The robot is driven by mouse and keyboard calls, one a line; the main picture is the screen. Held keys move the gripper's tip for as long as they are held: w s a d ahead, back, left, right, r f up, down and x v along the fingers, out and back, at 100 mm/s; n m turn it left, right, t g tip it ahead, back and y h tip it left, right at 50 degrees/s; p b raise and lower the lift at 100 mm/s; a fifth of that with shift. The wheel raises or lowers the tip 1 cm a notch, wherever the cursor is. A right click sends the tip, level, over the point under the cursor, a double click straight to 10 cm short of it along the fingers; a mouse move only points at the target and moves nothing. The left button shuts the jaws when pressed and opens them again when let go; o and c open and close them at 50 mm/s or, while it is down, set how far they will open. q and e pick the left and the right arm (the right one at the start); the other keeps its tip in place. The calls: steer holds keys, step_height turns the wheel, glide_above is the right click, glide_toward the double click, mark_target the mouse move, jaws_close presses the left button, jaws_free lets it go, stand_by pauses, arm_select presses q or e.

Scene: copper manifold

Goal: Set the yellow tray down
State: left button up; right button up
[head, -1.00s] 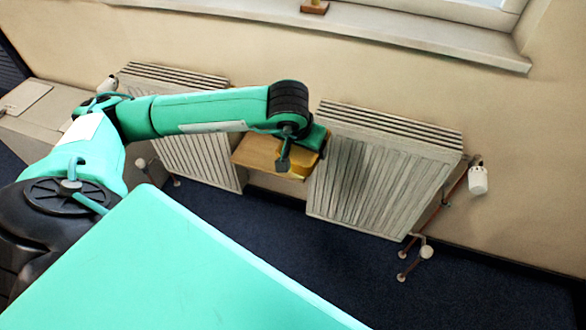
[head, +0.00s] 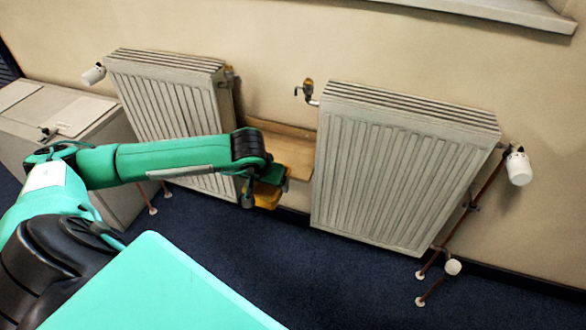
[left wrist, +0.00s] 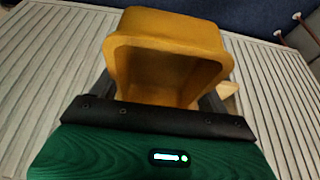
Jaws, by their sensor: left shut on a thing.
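The yellow tray (head: 266,197) is in the jaws of my left gripper (head: 262,188) in the head view, largely covered by the gripper. It appears at the front left edge of a wooden shelf (head: 292,155); whether it touches the shelf I cannot tell. In the left wrist view the tray (left wrist: 168,28) fills the middle, its hollow inside facing the camera, with dark fingers of my left gripper (left wrist: 168,92) on both sides of it. My right gripper is not in view.
A left radiator (head: 170,105) and a right radiator (head: 400,165) flank the shelf on the wall. A white thermostat knob (head: 518,168) and copper pipes (head: 470,205) stand at the right. The dark carpet (head: 260,250) is clear.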

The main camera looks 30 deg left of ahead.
arm_select(q)
steer(key=shift+w+a+f, duration=0.1)
steer(key=shift+w+a, duration=0.1)
steer(key=shift+w, duration=0.25)
glide_above(294, 158)
steer(key=s, duration=0.2)
steer(key=shift+w+d+f+b, duration=0.1)
steer(key=shift+d+f+b, duration=0.15)
steer(key=shift+f, duration=0.25)
steer(key=shift+w+d+f+b, duration=0.1)
steer(key=shift+f+b, duration=0.25)
steer(key=shift+f, duration=0.1)
steer(key=shift+a+f, duration=0.1)
steer(key=shift+f, duration=0.5)
step_height(294, 158, down, 4)
steer(key=shift+s+r+b, duration=0.1)
steer(key=shift+r+b, duration=0.05)
steer(key=shift+b, duration=0.25)
steer(key=shift+w, duration=0.25)
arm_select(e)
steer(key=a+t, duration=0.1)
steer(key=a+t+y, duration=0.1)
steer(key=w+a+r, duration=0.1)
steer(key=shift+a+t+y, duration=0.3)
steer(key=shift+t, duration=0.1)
